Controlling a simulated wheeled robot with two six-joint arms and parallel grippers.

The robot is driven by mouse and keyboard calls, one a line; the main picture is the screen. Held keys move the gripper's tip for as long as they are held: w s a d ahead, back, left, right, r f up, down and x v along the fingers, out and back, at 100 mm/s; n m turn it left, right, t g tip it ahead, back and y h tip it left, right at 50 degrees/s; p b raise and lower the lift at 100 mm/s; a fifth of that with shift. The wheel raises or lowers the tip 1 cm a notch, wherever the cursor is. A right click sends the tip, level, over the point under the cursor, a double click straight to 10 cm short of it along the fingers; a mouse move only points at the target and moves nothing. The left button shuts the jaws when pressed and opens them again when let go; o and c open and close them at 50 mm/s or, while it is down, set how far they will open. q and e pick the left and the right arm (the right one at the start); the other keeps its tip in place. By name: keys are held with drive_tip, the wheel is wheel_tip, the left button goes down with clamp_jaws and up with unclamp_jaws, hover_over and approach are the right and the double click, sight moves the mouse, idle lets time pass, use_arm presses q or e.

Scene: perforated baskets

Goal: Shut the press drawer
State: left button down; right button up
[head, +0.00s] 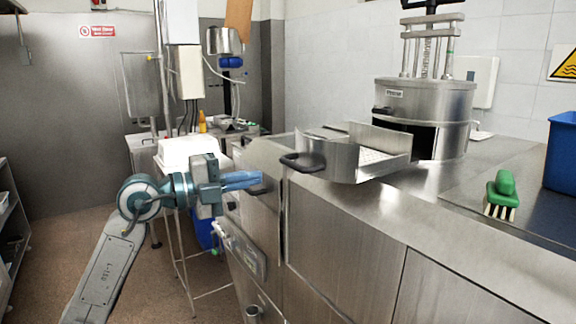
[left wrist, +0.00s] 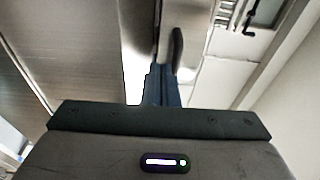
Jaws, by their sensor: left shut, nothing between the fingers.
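The press drawer (head: 340,165) is a shiny metal tray with a perforated floor and a black handle (head: 297,163) on its left end. It stands pulled out to the left of the round metal press (head: 428,103), over the steel counter. My left gripper (head: 258,179) is shut and empty, left of the handle and lower in the picture, apart from it. Its fingers also show in the left wrist view (left wrist: 160,84), beside a dark rounded shape that I cannot identify for sure. My right gripper is not in view.
A green brush (head: 502,193) and a blue bin (head: 563,152) stand on the counter at the right. The steel cabinet front (head: 335,255) drops below the counter edge. A white container (head: 186,152) sits behind my left arm.

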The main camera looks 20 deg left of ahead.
use_arm(q)
drive_tip(key=p+x, duration=0.4)
drive_tip(key=x, duration=0.4)
drive_tip(key=shift+w+d, duration=0.25)
drive_tip(key=shift+d, duration=0.1)
drive_tip(key=p+x, duration=0.1)
drive_tip(key=x, duration=0.3)
drive_tip(key=w+a+p+x, duration=0.1)
drive_tip(key=x, duration=0.4)
drive_tip(key=p+x, duration=0.1)
drive_tip(key=x, duration=0.3)
drive_tip(key=shift+w+f+p, duration=0.1)
drive_tip(key=shift+w+p, duration=0.2)
drive_tip(key=shift+p, duration=0.05)
drive_tip(key=shift+a, duration=0.2)
